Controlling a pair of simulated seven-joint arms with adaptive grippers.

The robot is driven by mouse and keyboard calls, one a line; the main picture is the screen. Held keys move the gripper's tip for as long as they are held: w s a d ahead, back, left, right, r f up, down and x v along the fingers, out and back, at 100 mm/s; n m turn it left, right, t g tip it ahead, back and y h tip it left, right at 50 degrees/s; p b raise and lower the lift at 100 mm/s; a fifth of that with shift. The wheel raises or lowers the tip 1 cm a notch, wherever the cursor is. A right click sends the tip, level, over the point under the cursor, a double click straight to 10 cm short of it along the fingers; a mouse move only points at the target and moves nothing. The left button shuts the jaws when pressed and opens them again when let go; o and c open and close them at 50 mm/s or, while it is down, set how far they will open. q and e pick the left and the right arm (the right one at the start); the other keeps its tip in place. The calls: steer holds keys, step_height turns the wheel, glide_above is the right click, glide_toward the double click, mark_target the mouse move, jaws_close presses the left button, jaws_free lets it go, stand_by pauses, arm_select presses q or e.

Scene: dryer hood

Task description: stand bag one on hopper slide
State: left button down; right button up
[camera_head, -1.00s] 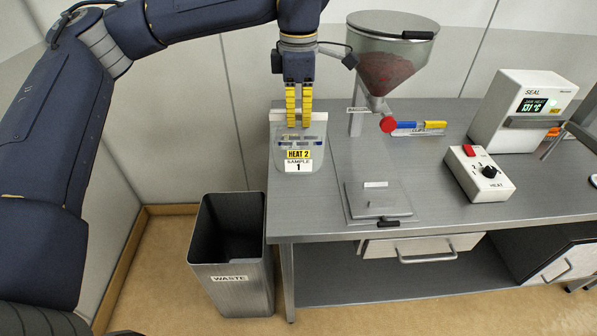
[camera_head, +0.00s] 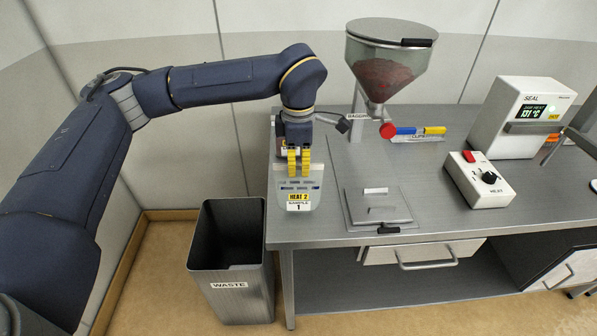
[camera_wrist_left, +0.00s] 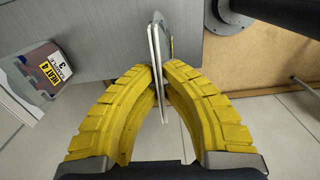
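My left gripper (camera_head: 299,162) is shut on bag one (camera_head: 299,192), a clear pouch labelled HEAT 2, SAMPLE 1. The bag hangs upright below the yellow fingers, near the table's left front. In the left wrist view, bag one (camera_wrist_left: 158,55) shows edge-on between the fingertips of the left gripper (camera_wrist_left: 160,75). The hopper slide (camera_head: 350,205) appears to be the flat grey plate assembly with a black handle, to the right of the bag. The bag is apart from it. My right gripper is not in view.
Another bag labelled HEAT 4, SAMPLE 3 (camera_wrist_left: 45,78) shows in the wrist view. A waste bin (camera_head: 230,295) stands left of the table. The heat box (camera_head: 480,180) and sealer (camera_head: 520,140) stand right.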

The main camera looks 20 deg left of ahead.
mark_target(298, 188)
arm_select(q)
steer(key=shift+f, duration=1.05)
steer(key=c, duration=1.6)
jaws_free()
